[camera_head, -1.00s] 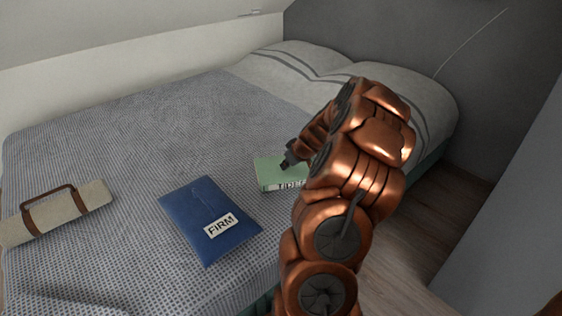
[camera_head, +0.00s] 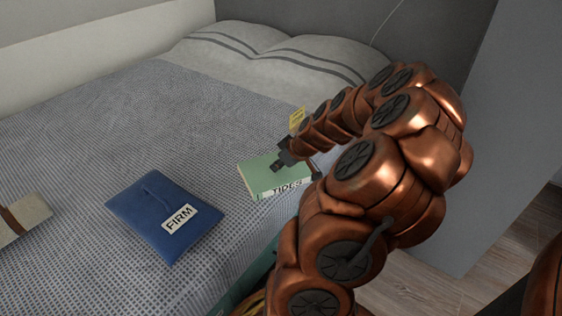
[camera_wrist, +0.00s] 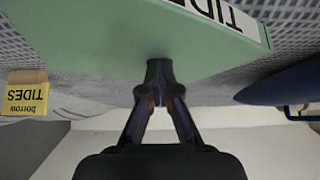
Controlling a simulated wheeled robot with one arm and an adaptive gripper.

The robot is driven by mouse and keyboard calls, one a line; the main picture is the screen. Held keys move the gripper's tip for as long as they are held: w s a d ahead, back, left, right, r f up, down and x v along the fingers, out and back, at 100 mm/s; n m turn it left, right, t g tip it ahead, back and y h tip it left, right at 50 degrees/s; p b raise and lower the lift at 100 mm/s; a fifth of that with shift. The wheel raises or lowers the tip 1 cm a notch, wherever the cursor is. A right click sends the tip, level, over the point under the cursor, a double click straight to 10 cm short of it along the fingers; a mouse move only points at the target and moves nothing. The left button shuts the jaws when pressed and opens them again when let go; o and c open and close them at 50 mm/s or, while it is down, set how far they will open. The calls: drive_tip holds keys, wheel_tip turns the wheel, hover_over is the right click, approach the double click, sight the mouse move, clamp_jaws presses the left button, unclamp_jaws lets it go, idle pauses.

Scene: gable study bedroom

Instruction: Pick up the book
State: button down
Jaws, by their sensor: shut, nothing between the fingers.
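The book is green with a white spine label reading "TIDES". In the head view the book (camera_head: 258,178) lies flat on the bed near its right edge. In the wrist view the book (camera_wrist: 100,35) fills much of the upper part. My gripper (camera_head: 281,163) is over the book's far right part in the head view, and my arm hides some of the book. In the wrist view my gripper (camera_wrist: 159,66) has its fingertips together with nothing between them, against the green cover in the picture. I cannot tell whether they touch it.
A blue pouch (camera_head: 150,210) labelled "FIRM" lies left of the book on the bed (camera_head: 90,150). A beige roll (camera_head: 25,215) with a brown strap is at the left edge. A yellow tag (camera_head: 297,118), reading "borrow TIDES" in the wrist view (camera_wrist: 25,95), stands behind the book.

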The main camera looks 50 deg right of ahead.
drive_tip(key=shift+s+a+f, duration=0.3)
drive_tip(key=shift+a+f, duration=0.1)
drive_tip(key=shift+f, duration=0.35)
drive_tip(key=shift+d+r, duration=0.15)
drive_tip(key=shift+r, duration=0.6)
